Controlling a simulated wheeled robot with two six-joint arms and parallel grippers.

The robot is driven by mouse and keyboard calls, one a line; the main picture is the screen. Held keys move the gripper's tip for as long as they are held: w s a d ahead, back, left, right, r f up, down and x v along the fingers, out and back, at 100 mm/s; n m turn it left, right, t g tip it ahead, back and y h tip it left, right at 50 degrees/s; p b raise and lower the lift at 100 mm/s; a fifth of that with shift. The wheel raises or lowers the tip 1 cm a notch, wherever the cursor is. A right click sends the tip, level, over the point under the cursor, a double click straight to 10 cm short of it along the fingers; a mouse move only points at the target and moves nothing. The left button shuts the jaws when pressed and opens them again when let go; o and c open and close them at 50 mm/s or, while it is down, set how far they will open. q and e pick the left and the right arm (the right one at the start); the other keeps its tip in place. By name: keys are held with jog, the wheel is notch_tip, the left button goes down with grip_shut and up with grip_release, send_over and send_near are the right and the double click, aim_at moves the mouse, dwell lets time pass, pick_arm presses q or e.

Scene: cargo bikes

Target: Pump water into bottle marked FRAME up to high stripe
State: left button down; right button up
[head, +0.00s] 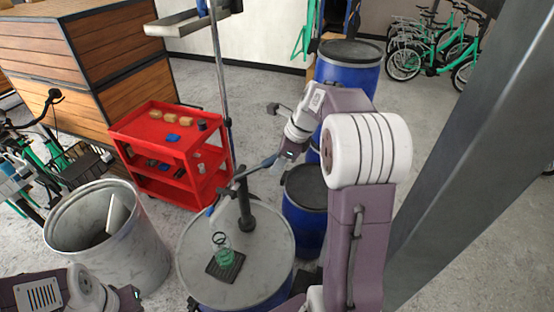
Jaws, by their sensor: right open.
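A clear green bottle (226,257) with a dark ring at its top stands on a small dark mat (213,268) on a drum lid (189,271). Its marking, stripes and water level are too small to read. A dark hand pump (246,217) rises from the lid behind the bottle, and its handle (252,170) slants up to the right. My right gripper (279,163) is open at the handle's far end; I cannot tell whether it touches. My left gripper (130,298) is low at the left, apart from the drum, its fingers unclear.
A grey bin (62,233) stands left of the drum. A red cart (123,127) with small items is behind it. Blue drums (303,225) stand at the right, near a thick grey post (462,140). Green bikes (430,58) are at the back.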

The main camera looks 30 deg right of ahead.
jog(key=shift+s+f, duration=0.1)
jog(key=shift+f, duration=0.1)
jog(key=shift+s+d, duration=0.2)
jog(key=shift+s, duration=0.1)
jog(key=shift+w+a, duration=0.15)
jog(key=c, duration=0.5)
grip_shut()
dwell(0.5)
